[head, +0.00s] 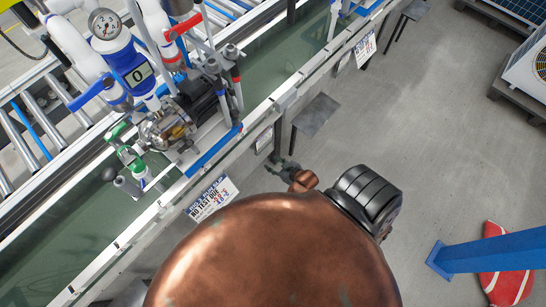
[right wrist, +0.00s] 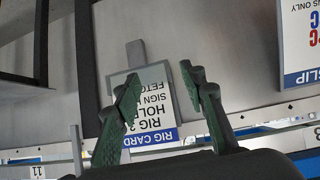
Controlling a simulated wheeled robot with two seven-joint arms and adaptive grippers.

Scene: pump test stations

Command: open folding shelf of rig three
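My right gripper (head: 284,166) is low beside the bench's front side in the head view, partly hidden by my copper arm. In the right wrist view its two green-padded fingers (right wrist: 160,95) are apart, on either side of a rig card (right wrist: 150,105) that reads RIG 3 upside down. Nothing shows between the pads except the card and a grey strip (right wrist: 135,52) behind; I cannot tell how near they are. A grey flat shelf (head: 315,115) stands out from the bench front, just beyond the gripper. I cannot tell which rig it belongs to. My left gripper is not in view.
A pump (head: 168,128) with gauge and pipes stands on the bench. A build slip sign (head: 211,198) hangs on its front. Another grey shelf (head: 415,9) is farther off. A blue post (head: 490,255) and red bag (head: 507,275) are right. The grey floor between is clear.

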